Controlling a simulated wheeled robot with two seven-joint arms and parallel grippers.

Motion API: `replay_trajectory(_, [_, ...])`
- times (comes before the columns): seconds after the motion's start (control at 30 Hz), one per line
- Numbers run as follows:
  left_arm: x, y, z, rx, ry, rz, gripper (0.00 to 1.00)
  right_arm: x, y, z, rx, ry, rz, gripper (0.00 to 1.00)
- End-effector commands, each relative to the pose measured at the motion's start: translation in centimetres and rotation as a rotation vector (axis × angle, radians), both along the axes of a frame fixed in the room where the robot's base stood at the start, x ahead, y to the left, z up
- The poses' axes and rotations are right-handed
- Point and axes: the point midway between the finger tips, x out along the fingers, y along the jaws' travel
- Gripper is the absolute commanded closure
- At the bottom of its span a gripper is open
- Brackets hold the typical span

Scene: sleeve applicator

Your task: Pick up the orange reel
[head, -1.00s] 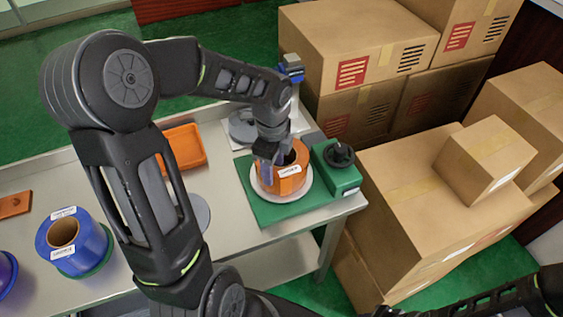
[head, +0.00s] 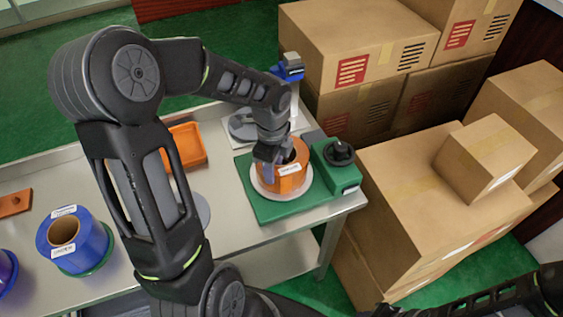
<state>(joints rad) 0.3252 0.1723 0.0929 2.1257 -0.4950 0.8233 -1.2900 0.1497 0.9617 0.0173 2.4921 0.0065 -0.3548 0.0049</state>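The orange reel (head: 291,179) with a white label stands upright on a pale round plate (head: 268,194) on the green applicator base (head: 308,208), near the right end of the table. My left gripper (head: 277,160) reaches down from above at the reel's left part, with its fingers at the reel's wall and rim. The view does not show whether the fingers are closed on the wall. My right arm shows only at the bottom right; its gripper is not clearly visible.
A green block with a black knob (head: 339,154) stands right of the reel. A blue reel (head: 72,238), part of another blue reel and an orange tray (head: 184,146) are on the table (head: 228,230). Cardboard boxes (head: 425,205) crowd the right side, beyond the table's edge.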

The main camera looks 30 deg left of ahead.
Motion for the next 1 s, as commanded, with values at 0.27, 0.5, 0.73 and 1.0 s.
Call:
replay_trajectory(0.27, [0.00, 0.00, 0.00, 0.000, 0.000, 0.000, 0.92, 0.01, 0.00, 0.00, 0.000, 0.000, 0.000, 0.64])
replay_trajectory(0.5, [0.00, 0.00, 0.00, 0.000, 0.000, 0.000, 1.00, 0.01, 0.00, 0.00, 0.000, 0.000, 0.000, 0.64])
replay_trajectory(0.73, [0.00, 0.00, 0.00, 0.000, 0.000, 0.000, 1.00, 0.01, 0.00, 0.00, 0.000, 0.000, 0.000, 0.64])
replay_trajectory(1.0, [0.00, 0.00, 0.00, 0.000, 0.000, 0.000, 1.00, 0.00, 0.00, 0.00, 0.000, 0.000, 0.000, 0.64])
